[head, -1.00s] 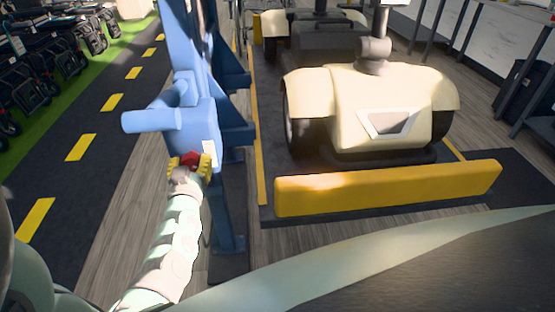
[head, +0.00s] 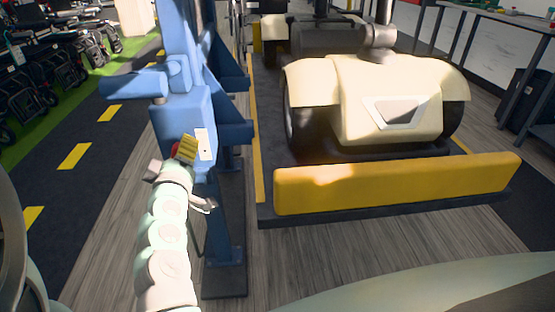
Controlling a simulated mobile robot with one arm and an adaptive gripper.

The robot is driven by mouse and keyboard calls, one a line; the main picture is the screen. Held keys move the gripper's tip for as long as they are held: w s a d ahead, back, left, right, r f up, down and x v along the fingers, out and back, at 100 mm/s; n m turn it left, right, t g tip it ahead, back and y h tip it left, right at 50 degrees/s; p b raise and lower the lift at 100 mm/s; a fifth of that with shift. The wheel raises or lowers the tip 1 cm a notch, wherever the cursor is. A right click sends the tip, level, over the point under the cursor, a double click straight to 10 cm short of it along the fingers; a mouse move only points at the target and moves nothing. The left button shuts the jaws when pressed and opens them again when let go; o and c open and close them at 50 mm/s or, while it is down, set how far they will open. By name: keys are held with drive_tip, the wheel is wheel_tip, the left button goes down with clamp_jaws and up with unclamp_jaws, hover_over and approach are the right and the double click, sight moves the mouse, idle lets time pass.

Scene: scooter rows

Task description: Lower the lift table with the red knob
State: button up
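The lift table is a dark platform (head: 272,214) with a yellow end stop (head: 395,184), and a cream scooter (head: 385,100) stands on it. A blue lift column (head: 187,118) with a side handle stands to its left. The red knob (head: 177,148) sits low on the column's box, mostly hidden. My gripper (head: 179,150) is at the knob, its yellow fingertips beside and around it. I cannot tell whether the fingers press on the knob.
A white plate (head: 205,144) is on the column's box. Several dark folded wheelchairs or walkers (head: 50,75) line the left. A workbench (head: 490,25) stands at the right. Wood floor (head: 330,250) in front of the platform is clear.

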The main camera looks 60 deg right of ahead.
drive_tip(key=n+b, duration=0.1)
drive_tip(key=n, duration=0.3)
drive_tip(key=shift+n, duration=0.4)
idle(0.4)
drive_tip(key=o, duration=1.2)
drive_tip(key=v, duration=0.7)
drive_tip(key=shift+s+a, duration=0.15)
